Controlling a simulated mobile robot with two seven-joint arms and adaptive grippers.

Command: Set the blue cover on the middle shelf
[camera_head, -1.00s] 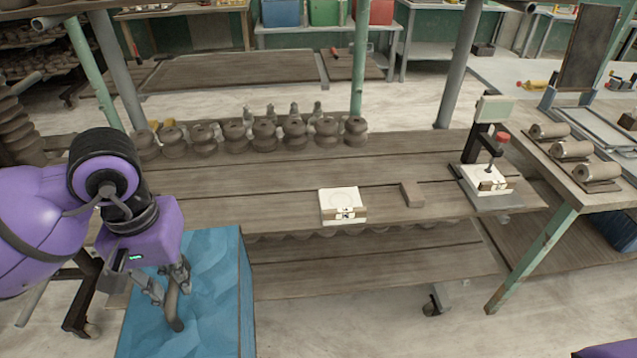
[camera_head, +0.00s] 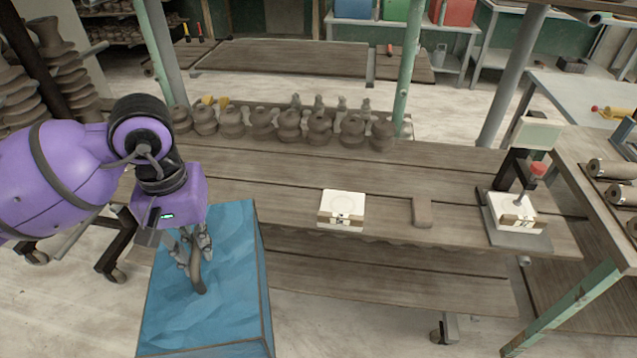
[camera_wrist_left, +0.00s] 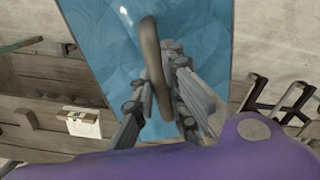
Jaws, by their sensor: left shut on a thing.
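The blue cover (camera_head: 228,262) is a large, crinkled blue piece with brown edges and a curved brown handle (camera_head: 198,275). It is in front of the workbench at the lower left. My left gripper (camera_head: 194,258) is shut on this handle, above the blue surface. In the left wrist view the cover (camera_wrist_left: 205,30) fills the upper middle, and the handle (camera_wrist_left: 152,60) runs between the fingers. A lower shelf (camera_head: 390,278) shows under the bench top; I cannot tell which shelf is the middle one. My right gripper is not in view.
The workbench top (camera_head: 270,195) holds a row of clay pots (camera_head: 290,125), a white tile block (camera_head: 341,208), a small brown block (camera_head: 422,212) and a press stand (camera_head: 520,210). A side table stands at right. Pale floor is bare below the bench.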

